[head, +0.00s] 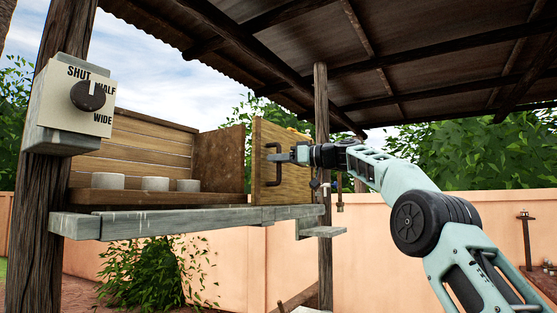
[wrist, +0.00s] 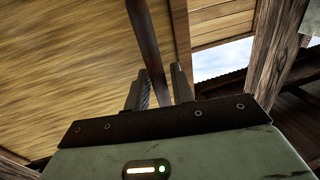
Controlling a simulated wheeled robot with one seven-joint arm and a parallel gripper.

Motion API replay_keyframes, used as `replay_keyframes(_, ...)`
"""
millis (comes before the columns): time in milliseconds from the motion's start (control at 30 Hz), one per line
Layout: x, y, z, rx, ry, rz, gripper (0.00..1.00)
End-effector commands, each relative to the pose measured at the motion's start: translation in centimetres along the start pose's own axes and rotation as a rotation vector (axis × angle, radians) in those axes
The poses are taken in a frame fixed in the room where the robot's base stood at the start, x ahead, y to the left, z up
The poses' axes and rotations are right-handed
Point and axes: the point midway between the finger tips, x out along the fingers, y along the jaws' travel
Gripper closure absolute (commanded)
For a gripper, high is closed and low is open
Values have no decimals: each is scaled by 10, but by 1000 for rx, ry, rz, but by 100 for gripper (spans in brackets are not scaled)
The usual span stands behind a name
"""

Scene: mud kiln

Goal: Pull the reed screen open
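The reed screen (head: 264,195) is a yellow-brown, straw-coloured panel standing upright at the right end of the wooden shelf box. A dark bar handle (head: 270,165) is on its face, near its left edge. My gripper (head: 280,158) reaches in from the right, with its fingertips at the handle. In the wrist view the dark handle bar (wrist: 147,45) runs down between my two fingers (wrist: 160,88). The fingers stand apart with gaps beside the bar, so the gripper looks open. Whether either finger touches the bar is unclear. The screen's face (wrist: 70,60) fills the left of the wrist view.
Several pale cups (head: 155,184) stand inside the box at left. A grey ledge (head: 170,221) runs below it. A dial (head: 88,95) marked SHUT, HALF and WIDE is on the left post. A wooden post (head: 321,120) stands behind my gripper.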

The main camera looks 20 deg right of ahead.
Motion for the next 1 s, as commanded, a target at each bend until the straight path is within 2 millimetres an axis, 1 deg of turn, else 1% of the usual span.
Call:
replay_keyframes(300, 0, 0, 1, 0, -1, 0, 67)
replay_keyframes(367, -3, 0, 1, 0, -1, 0, 67)
replay_keyframes(467, -13, 1, 4, -1, -1, 2, 67)
replay_keyframes(567, -31, 1, 6, -2, -1, 4, 67)
replay_keyframes(900, -112, 1, 5, -2, 0, 4, 67)
replay_keyframes(1000, -133, 1, 4, -1, 0, 3, 67)
